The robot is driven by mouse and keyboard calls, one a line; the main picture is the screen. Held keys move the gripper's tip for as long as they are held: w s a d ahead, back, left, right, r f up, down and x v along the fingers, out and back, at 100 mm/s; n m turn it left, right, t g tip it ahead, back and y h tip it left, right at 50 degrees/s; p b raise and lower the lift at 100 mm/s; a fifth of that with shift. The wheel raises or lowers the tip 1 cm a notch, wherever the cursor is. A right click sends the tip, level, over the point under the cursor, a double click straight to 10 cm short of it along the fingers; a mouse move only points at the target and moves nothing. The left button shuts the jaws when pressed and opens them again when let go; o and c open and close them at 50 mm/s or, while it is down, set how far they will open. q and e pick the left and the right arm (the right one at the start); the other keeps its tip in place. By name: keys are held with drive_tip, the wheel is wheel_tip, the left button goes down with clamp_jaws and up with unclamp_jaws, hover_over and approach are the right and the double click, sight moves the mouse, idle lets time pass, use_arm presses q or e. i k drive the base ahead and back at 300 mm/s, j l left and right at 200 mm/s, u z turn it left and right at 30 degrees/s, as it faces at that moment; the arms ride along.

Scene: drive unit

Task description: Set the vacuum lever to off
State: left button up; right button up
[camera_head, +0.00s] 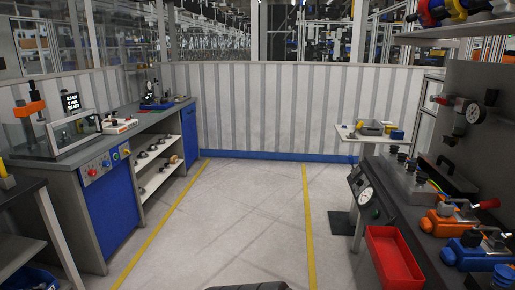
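No part in view is labelled clearly enough to be told as the vacuum lever. On the dark upright panel (480,80) at the right, a round gauge (473,112) has a small red-tipped handle (438,100) sticking out to its left. A red-handled lever (487,204) lies roughly level on an orange clamp fixture (447,222) on the right bench. The lever settings cannot be read at this size. Neither of my grippers is in view.
The right bench also holds a dial gauge (366,196), a red tray (393,258) and a blue fixture (476,256). A small side table (364,138) stands behind it. A left workbench (66,160) has buttons. The floor (240,215) between yellow lines is clear.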

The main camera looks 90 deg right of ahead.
sight(350, 159)
drive_tip(key=l+z, duration=0.4)
drive_tip(key=l, duration=0.25)
drive_tip(key=i+l+z, duration=0.15)
drive_tip(key=l+z, duration=0.25)
drive_tip(key=l, duration=0.15)
drive_tip(key=l+z, duration=0.1)
drive_tip(key=z, duration=0.35)
drive_tip(key=l+z, duration=0.1)
drive_tip(key=z, duration=0.4)
drive_tip(key=i+z, duration=0.1)
drive_tip(key=z, duration=0.35)
drive_tip(key=l+z, duration=0.15)
drive_tip(key=z, duration=0.3)
drive_tip(key=i+z, duration=0.1)
drive_tip(key=z, duration=0.4)
drive_tip(key=i+z, duration=0.1)
drive_tip(key=z, duration=0.35)
drive_tip(key=i+z, duration=0.1)
